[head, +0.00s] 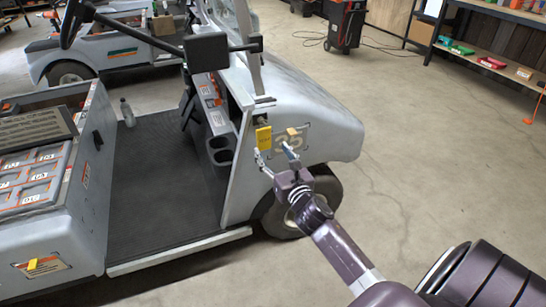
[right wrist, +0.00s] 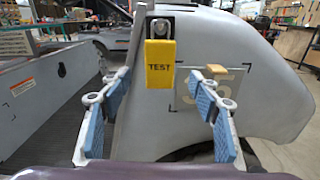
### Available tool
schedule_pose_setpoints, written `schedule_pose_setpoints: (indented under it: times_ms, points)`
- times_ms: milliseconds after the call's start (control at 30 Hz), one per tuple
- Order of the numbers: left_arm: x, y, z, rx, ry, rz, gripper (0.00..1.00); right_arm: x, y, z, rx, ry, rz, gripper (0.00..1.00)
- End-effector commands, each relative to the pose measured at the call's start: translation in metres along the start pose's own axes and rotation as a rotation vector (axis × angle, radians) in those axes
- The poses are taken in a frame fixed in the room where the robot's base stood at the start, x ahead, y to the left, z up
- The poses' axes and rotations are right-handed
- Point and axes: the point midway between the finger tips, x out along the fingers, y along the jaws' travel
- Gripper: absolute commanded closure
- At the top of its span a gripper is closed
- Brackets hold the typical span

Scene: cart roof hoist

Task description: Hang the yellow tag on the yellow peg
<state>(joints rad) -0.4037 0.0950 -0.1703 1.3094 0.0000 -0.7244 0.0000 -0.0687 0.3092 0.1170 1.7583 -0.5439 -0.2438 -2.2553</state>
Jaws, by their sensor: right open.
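The yellow tag (head: 263,136), marked TEST, hangs upright from a dark metal holder on the cart's front body; it also shows in the right wrist view (right wrist: 160,64). My right gripper (head: 273,153) is open and empty in front of the tag. In the right wrist view its blue-padded fingers (right wrist: 160,108) stand wide apart, with the tag between and beyond them, apart from both. A small yellow piece (head: 33,264), possibly the yellow peg, sticks out from a plate on the cart's lower left side. My left gripper is out of view.
A tan block (head: 292,131) sticks out of a framed plate on the front body, just right of the tag. The steering wheel and dark display (head: 206,52) stand above the cart floor (head: 160,180). Open concrete floor (head: 440,150) lies to the right.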

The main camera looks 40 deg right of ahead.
Motion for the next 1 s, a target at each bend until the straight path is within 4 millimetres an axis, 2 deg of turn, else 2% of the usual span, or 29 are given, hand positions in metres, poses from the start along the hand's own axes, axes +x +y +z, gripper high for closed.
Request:
schedule_pose_setpoints:
  times_ms: [167,400,600,1000]
  points:
    - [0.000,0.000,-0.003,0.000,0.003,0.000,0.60,0.013,0.000,0.008,-0.043,-0.020,0.002,0.44]
    - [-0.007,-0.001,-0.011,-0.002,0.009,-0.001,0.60,0.049,0.000,0.008,-0.038,-0.018,0.001,0.44]
    - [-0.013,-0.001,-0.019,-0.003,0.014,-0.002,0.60,0.071,0.000,0.007,-0.038,-0.016,0.001,0.44]
    - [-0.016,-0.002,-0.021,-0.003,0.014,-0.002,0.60,0.079,0.000,0.008,-0.037,-0.015,0.002,0.44]
